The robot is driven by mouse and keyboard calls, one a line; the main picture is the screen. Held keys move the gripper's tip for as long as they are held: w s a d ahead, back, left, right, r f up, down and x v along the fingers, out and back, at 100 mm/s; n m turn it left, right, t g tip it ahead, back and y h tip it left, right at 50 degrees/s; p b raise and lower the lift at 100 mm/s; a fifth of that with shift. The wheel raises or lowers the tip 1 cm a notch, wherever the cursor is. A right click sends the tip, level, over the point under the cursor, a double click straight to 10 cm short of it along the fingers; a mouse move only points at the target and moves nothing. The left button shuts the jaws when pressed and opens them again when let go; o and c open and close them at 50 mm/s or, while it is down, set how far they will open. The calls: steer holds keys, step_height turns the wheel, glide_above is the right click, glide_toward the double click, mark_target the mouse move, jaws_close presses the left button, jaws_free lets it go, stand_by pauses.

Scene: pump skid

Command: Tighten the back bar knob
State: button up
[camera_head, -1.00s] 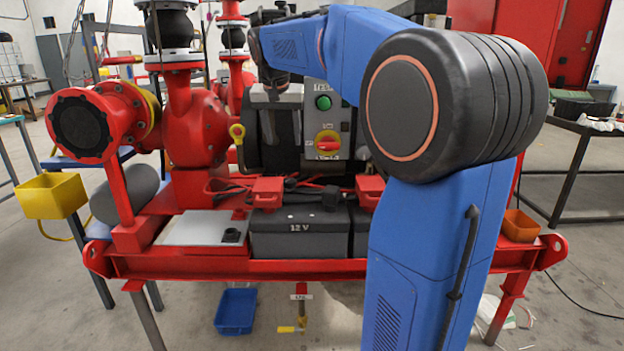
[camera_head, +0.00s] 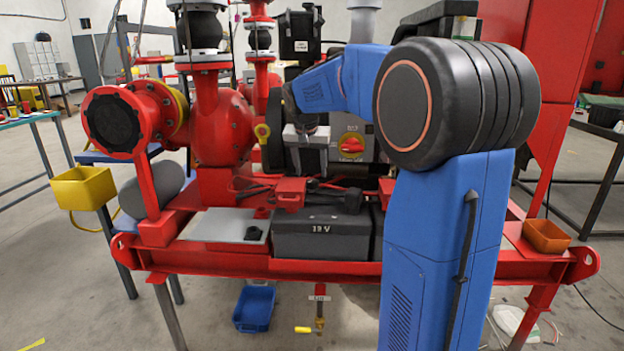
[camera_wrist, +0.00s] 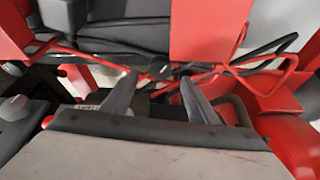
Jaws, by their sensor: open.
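My gripper (camera_wrist: 159,80) is open and empty in the wrist view, its two grey fingers pointing down towards the battery area. A small dark round knob (camera_wrist: 159,68) with a grey top shows just beyond and between the fingertips; it looks like the back bar knob, apart from the fingers. In the head view my gripper (camera_head: 306,160) hangs above the back of the black 12 V battery (camera_head: 320,240). A dark knob (camera_head: 352,200) stands at the front of the battery top. I cannot clearly make out the back knob there.
Red terminal covers (camera_head: 290,193) and loose red and black cables lie close around the battery top. A control box with a red switch (camera_head: 351,146) stands behind. Red pump pipes (camera_head: 215,130) rise on the left. A grey plate (camera_head: 215,226) lies left of the battery.

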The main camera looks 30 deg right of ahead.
mark_target(312, 181)
steer(key=shift+x, duration=2.45)
steer(key=shift+c, duration=0.6)
steer(key=c, duration=0.9)
